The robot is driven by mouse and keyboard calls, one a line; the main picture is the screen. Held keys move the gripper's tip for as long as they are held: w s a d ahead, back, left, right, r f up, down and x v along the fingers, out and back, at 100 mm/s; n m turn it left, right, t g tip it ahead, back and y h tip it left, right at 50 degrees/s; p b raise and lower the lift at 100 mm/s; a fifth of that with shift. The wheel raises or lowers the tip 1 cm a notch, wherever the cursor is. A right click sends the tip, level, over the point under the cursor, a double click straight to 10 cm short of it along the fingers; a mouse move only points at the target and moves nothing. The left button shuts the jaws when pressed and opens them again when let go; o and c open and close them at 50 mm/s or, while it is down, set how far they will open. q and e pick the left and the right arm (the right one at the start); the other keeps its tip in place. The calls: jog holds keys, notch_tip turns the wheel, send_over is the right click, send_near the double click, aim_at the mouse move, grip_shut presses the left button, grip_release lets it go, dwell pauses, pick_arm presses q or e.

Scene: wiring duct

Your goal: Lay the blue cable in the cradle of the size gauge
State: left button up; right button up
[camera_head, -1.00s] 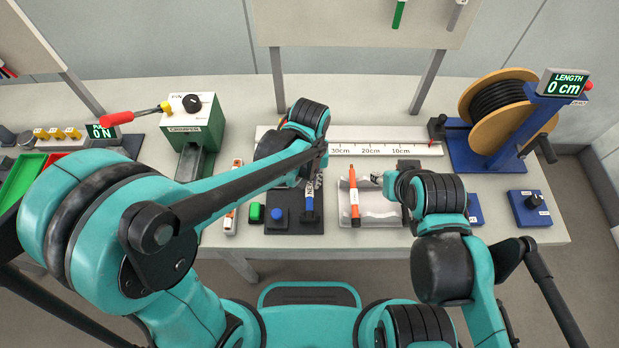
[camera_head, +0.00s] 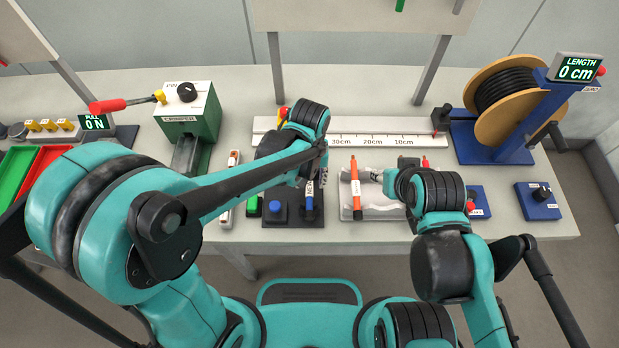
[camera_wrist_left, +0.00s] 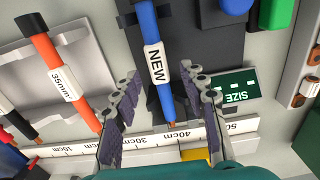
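The blue cable (camera_wrist_left: 167,85), with a white NEW label, lies over the dark plate of the size gauge (camera_wrist_left: 198,55) in the left wrist view. Its stripped copper end points toward the ruler. My left gripper (camera_wrist_left: 165,112) is open, with one finger on each side of the cable's end and gaps showing. I cannot tell whether the cable is seated in the cradle. The gauge's SIZE display (camera_wrist_left: 236,92) is beside the cable. In the head view the blue cable (camera_head: 309,203) shows partly below my left gripper (camera_head: 322,172). My right gripper (camera_head: 376,175) is near the grey tray; its fingers are too small to judge.
A white ruler (camera_head: 350,139) runs behind. A green crimper (camera_head: 190,118) stands left, a cable reel (camera_head: 507,95) right. A blue button (camera_head: 276,208) is on the gauge.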

pick_arm(q)
notch_tip(320, 180, up, 12)
dwell(0.6)
dwell(0.4)
jog(key=s+a+t, duration=0.2)
jog(key=a+t, duration=0.1)
jog(key=a, duration=0.6)
jog(key=s+a+f+t, duration=0.1)
jog(key=s+a+t, duration=0.2)
jog(key=a, duration=0.6)
jog(key=shift+t+b, duration=0.3)
jog(key=shift+t, duration=0.3)
jog(key=shift+s+d, duration=0.1)
dwell(0.4)
